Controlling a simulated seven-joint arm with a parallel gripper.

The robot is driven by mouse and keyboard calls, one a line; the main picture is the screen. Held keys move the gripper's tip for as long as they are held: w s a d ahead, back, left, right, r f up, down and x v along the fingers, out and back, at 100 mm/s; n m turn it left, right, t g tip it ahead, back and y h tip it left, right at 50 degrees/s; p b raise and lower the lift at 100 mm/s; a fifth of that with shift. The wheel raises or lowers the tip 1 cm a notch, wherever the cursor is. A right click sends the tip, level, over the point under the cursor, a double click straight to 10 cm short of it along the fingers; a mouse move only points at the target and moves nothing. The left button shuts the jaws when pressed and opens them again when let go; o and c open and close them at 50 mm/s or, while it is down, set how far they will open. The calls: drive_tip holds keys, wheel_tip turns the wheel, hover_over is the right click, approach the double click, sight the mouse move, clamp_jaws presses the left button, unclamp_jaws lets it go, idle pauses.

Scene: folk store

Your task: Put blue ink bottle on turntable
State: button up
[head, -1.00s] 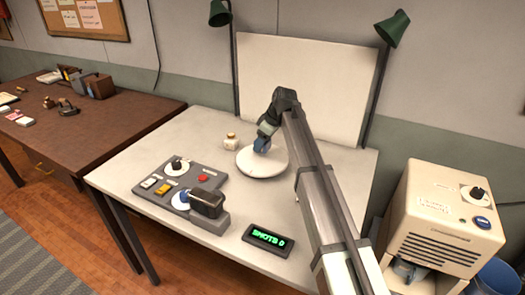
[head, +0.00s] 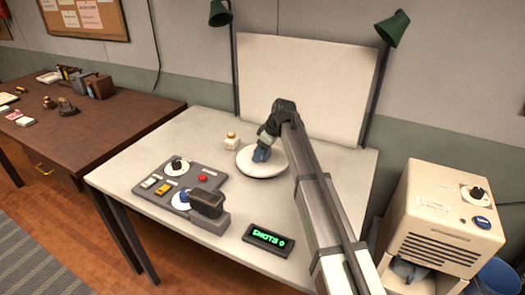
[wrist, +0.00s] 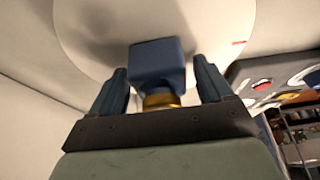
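The blue ink bottle (head: 262,154) is at the white round turntable (head: 268,172), apparently standing on it. In the wrist view, the blue bottle (wrist: 157,66) has its gold cap towards my gripper and its base towards the turntable (wrist: 80,35). My gripper (wrist: 160,80) is open around the bottle, with a narrow gap showing between the bottle and each finger. In the head view my gripper (head: 265,146) is low over the turntable and partly hides the bottle.
A small cream bottle (head: 231,143) stands just left of the turntable. A grey control panel (head: 181,184) and a green-lit display (head: 268,240) sit nearer the front. A white backdrop (head: 305,85) stands behind. The table's left back area is clear.

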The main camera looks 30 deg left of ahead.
drive_tip(key=shift+o, duration=0.3)
drive_tip(key=shift+r, duration=0.15)
drive_tip(key=v, duration=1.2)
